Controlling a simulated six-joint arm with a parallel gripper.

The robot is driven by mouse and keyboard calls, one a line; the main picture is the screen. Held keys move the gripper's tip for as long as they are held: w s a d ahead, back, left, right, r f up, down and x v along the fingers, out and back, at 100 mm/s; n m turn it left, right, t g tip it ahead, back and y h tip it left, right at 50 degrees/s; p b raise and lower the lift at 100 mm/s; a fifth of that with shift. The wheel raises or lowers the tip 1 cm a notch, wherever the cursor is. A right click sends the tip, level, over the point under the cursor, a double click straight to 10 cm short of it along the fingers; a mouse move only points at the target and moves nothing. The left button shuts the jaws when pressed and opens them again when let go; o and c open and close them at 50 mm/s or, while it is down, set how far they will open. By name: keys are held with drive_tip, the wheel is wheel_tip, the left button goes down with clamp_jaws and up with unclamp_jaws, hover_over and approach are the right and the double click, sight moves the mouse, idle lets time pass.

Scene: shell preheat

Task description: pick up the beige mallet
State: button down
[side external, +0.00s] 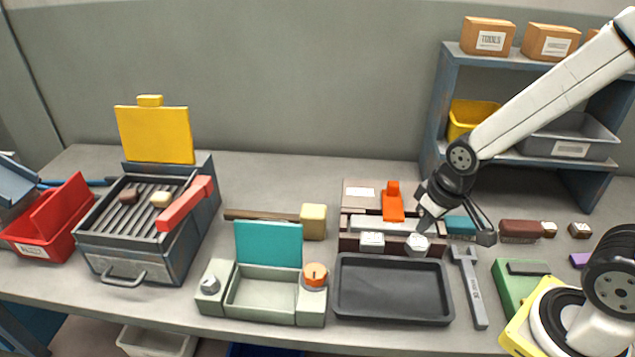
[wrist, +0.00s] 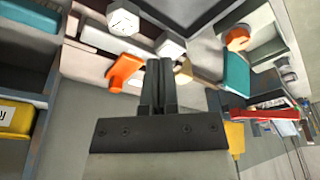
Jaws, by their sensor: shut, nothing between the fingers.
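The beige mallet lies on the bench in the side external view, with its blocky beige head (side external: 314,221) at the right and its brown handle (side external: 258,215) pointing left. My gripper (side external: 424,222) is shut and empty, tilted down over the right end of a low rack, well to the right of the mallet and apart from it. In the wrist view the shut fingers (wrist: 158,75) show in the middle. A beige block (wrist: 184,73) beside them there looks like the mallet head, partly hidden by the fingers.
A black tray (side external: 390,290), a teal-lidded box (side external: 268,245) and a wrench (side external: 470,285) lie in front. A grill (side external: 130,265) stands left. A shelf (side external: 447,80) stands behind.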

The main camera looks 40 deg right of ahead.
idle(0.3)
drive_tip(key=shift+c, duration=1.4)
unclamp_jaws()
drive_tip(key=m+y, duration=0.3)
drive_tip(key=m, duration=2.3)
hover_over(284, 215)
drive_tip(key=s+d, duration=0.1)
drive_tip(key=s, duration=0.1)
drive_tip(key=shift+t, duration=0.3)
drive_tip(key=f, duration=0.8)
drive_tip(key=shift+w+f, duration=0.2)
drive_tip(key=shift+f, duration=0.15)
drive_tip(key=shift+w+a+f+m, duration=0.25)
drive_tip(key=shift+w+m, duration=0.1)
drive_tip(key=shift+m, duration=0.15)
drive_tip(key=shift+x, duration=1.3)
